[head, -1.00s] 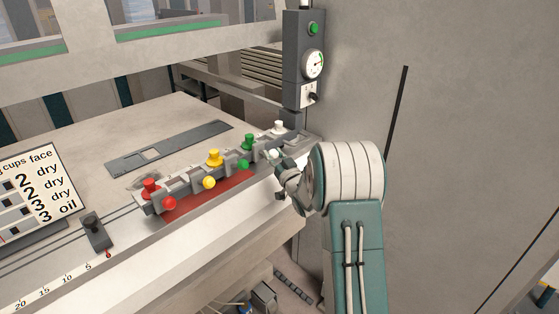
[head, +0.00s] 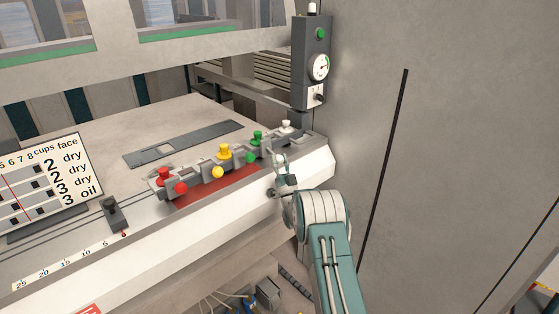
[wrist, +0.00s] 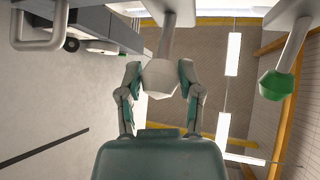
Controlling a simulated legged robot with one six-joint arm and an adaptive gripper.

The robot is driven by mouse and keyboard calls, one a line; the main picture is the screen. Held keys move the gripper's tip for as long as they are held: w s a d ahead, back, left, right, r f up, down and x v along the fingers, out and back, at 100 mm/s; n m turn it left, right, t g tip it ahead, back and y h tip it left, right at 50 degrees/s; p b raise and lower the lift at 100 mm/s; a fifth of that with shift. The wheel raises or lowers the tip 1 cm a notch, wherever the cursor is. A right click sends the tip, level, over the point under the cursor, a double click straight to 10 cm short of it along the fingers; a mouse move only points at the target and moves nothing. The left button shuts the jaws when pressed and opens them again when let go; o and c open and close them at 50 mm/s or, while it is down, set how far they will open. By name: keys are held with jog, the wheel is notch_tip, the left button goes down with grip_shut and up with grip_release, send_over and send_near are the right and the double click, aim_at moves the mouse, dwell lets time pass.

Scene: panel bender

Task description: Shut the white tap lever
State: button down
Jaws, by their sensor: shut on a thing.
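The white tap (head: 287,127) is the last in the row, at the right end of the bench. Its white lever knob shows in the wrist view (wrist: 160,79) on a grey stem. My gripper (head: 281,168) is at this lever, in front of the tap. In the wrist view my gripper (wrist: 160,84) has one finger on each side of the white knob, shut on it. In the head view the fingers partly hide the lever, so its exact angle is hard to tell.
The green tap's knob (head: 250,157) is close on the left and shows in the wrist view (wrist: 275,85). Yellow (head: 218,172) and red (head: 181,188) knobs follow. A gauge box (head: 312,62) stands behind. A grey wall (head: 450,150) bounds the right; the space before the bench is open.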

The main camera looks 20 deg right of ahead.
jog(key=shift+f, duration=0.1)
dwell(0.3)
jog(key=shift+c, duration=1.3)
grip_release()
jog(key=v, duration=1.2)
jog(key=shift+w, duration=0.15)
